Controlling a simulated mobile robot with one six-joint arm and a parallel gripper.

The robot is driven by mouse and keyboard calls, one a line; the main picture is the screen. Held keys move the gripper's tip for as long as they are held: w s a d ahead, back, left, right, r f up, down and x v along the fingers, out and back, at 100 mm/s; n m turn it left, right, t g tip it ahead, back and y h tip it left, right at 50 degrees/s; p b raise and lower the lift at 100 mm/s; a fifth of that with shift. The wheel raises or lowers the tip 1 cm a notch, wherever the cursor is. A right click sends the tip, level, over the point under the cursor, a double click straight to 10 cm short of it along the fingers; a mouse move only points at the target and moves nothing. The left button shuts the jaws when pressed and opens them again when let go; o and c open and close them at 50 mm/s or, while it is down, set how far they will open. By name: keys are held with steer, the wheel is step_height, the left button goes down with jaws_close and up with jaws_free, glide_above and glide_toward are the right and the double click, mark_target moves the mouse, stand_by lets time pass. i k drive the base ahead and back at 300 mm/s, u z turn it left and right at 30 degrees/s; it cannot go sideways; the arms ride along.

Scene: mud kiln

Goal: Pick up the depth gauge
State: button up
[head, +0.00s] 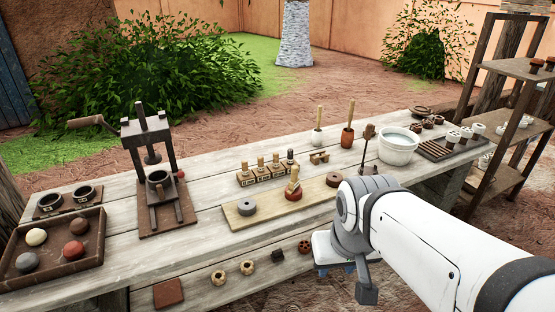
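I cannot tell for sure which item is the depth gauge. A small wooden crosspiece on short legs (319,157) stands on the table behind the long board and may be it. My arm comes in from the right, over the table's front edge. My gripper (367,290) is at the arm's lower end, well in front of and below the crosspiece and apart from it. Only a dark part of the gripper shows clearly, so its opening is hidden.
The plank table (110,258) holds a press (155,170), a tray of balls (60,245), stamps in a rack (268,172), a long board (245,222), upright tools and a white bucket (398,146). A shelf (510,120) stands right.

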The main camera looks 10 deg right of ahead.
mark_target(294, 184)
steer(key=z, duration=0.05)
steer(key=i, duration=1)
steer(key=u, duration=0.05)
